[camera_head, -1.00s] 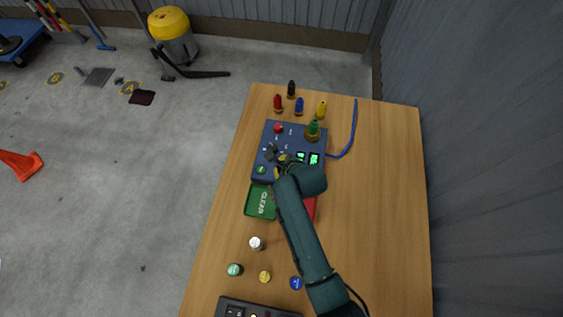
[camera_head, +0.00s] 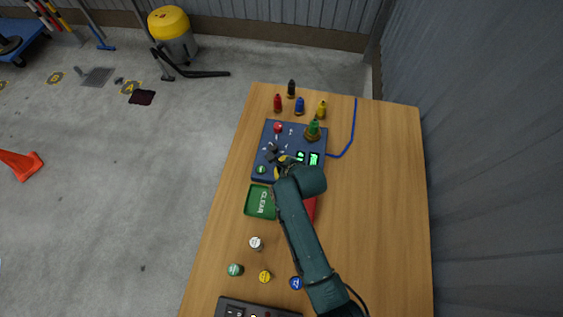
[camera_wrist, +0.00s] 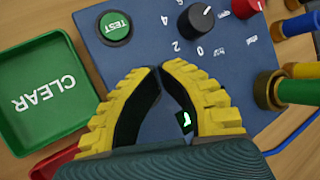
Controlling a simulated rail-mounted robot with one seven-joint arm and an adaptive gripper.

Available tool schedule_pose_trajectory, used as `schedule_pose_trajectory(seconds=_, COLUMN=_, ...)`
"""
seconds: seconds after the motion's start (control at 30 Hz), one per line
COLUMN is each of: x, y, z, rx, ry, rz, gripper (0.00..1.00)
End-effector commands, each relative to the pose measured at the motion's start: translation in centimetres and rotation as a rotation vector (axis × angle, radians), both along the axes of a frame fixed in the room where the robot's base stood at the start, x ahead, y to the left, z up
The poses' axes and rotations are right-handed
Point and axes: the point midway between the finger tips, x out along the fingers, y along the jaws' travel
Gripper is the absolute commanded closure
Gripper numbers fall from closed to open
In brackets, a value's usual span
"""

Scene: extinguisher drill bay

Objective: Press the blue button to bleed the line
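A small round blue button (camera_head: 296,283) lies low on the wooden table in the head view, close beside my arm. It is out of the wrist view. My gripper (camera_wrist: 160,68) has yellow ribbed fingers with their tips together and nothing seen between them. It is over the dark blue control panel (camera_head: 262,150), well up the table from the blue button. The panel also fills much of the wrist view (camera_wrist: 235,65). In that view the fingertips lie below the black knob (camera_wrist: 195,20) and the green TEST button (camera_wrist: 114,26).
A green CLEAR tray (camera_head: 249,203) adjoins the panel, with a red tray (camera_head: 313,207) partly behind my arm. White (camera_head: 256,243), green (camera_head: 234,269) and yellow (camera_head: 264,276) round pieces lie nearby. Coloured fittings (camera_head: 299,106) stand beyond the panel. The table's right side is clear.

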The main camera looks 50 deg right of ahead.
Motion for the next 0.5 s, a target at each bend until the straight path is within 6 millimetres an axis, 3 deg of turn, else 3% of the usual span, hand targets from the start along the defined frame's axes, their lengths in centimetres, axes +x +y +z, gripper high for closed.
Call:
schedule_pose_trajectory(seconds=0.3, x=-0.1, y=0.1, z=1.6, rx=0.001, ry=0.003, rz=0.000, gripper=1.00)
schedule_pose_trajectory(seconds=0.5, x=-0.1, y=0.0, z=1.6, rx=0.001, ry=0.002, rz=0.000, gripper=1.00)
